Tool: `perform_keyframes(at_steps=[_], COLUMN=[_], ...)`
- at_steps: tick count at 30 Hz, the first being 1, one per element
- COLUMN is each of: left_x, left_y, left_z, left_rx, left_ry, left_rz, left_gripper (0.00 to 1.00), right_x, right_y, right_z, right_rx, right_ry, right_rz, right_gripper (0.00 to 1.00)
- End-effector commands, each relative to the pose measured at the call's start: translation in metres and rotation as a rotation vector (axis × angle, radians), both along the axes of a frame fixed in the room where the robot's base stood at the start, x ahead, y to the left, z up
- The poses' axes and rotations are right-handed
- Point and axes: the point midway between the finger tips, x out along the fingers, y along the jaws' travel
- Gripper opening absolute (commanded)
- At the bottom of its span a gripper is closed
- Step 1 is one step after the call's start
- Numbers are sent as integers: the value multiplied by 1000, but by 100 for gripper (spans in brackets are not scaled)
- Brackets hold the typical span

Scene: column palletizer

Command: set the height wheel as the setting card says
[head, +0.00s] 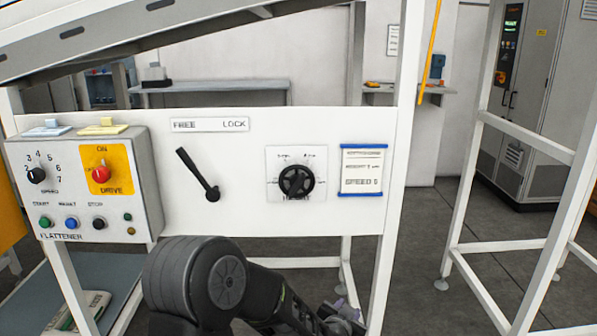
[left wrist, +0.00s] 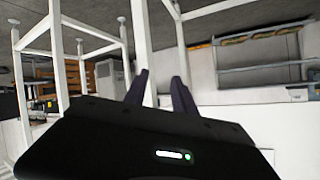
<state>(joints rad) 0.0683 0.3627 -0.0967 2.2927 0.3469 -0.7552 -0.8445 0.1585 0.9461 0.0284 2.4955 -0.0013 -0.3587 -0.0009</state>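The height wheel (head: 296,181) is a black round hand knob on a white scale plate on the white panel, with scale marks too small to read. The setting card (head: 362,170), blue-edged, hangs right of it; its bottom line reads SPEED 5, and the height figure is too blurred to read. A black lever (head: 198,174) left of the wheel tilts up-left, towards FREE on the FREE/LOCK label (head: 210,124). My left gripper (head: 348,314) is low in front of the panel, below the wheel and card, touching neither. In the left wrist view its fingers (left wrist: 161,76) are apart and empty.
The flattener control box (head: 80,190) on the left has a speed knob (head: 36,175), a red drive switch (head: 101,174) and several buttons. White frame posts (head: 396,180) stand beside the panel. A grey cabinet (head: 535,100) is at the back right. Floor between the frames is clear.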

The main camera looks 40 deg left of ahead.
Motion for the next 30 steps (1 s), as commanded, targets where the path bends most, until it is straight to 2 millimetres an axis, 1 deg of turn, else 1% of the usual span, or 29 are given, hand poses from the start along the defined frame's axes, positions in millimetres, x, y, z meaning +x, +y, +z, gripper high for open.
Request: perform_keyframes(at_steps=[1,2,3,6,9,12,14,24,26,30], left_x=[10,13,13,6,-4,-10,-12,-9,-7,5], left_y=[29,44,63,102,126,137,139,140,142,151], left_z=[67,96,132,204,247,266,269,267,267,267], left_rx=[84,134,195,315,389,423,431,431,430,431], left_ry=[-86,-125,-169,-246,-286,-299,-301,-299,-298,-298], left_rz=[47,74,112,203,267,299,306,304,304,305], left_gripper=[32,32,32,32,32,32,32,32,32,32], right_x=[0,0,0,0,0,0,0,0,0,0], right_y=[0,0,0,0,0,0,0,0,0,0], right_z=[17,21,25,34,39,40,40,39,40,41], right_rx=[0,0,0,0,1,1,0,0,0,0], right_ry=[0,0,0,0,0,0,0,0,0,0], right_rz=[0,0,-1,-1,-1,-1,-1,-1,-1,-1], right_gripper=[82,82,82,82,82,82,82,82,82,82])
